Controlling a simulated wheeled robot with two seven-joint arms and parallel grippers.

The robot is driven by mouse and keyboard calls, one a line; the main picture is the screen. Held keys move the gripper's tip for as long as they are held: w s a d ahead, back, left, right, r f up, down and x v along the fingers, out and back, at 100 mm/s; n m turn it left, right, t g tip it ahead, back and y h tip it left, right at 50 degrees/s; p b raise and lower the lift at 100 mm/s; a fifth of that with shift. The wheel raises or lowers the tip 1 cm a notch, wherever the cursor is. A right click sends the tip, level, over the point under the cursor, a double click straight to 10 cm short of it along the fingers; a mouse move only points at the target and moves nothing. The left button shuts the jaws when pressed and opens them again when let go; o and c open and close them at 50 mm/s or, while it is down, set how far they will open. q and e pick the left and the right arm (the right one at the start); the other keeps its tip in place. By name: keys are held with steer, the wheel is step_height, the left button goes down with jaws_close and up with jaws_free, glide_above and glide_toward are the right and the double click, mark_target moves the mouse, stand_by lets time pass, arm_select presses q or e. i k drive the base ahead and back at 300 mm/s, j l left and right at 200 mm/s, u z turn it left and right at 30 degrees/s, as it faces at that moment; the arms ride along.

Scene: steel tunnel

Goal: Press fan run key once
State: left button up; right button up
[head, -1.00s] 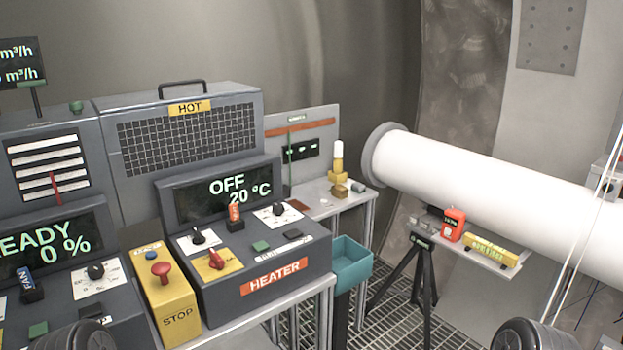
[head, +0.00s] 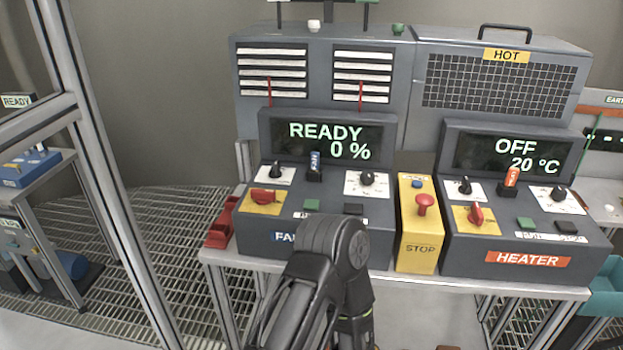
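The fan unit (head: 258,228) stands left of centre on the bench, with a display (head: 330,140) reading "READY 0 %". On its sloped front, a green key (head: 311,205) and a black key (head: 353,209) sit side by side. The small label under the keys is mostly covered by my dark arm (head: 330,262), and the "FAN" sign (head: 286,237) is partly covered. The arm rises from the bottom edge in front of the fan unit. Neither gripper's fingers can be made out.
A yellow STOP box (head: 419,225) with a red mushroom button stands right of the fan unit. The heater unit (head: 463,258), display "OFF 20 °C", is further right with similar keys. A metal frame post (head: 105,190) stands at left. Grated floor lies between post and bench.

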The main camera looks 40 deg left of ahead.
mark_target(309, 204)
steer(key=u, duration=1.4)
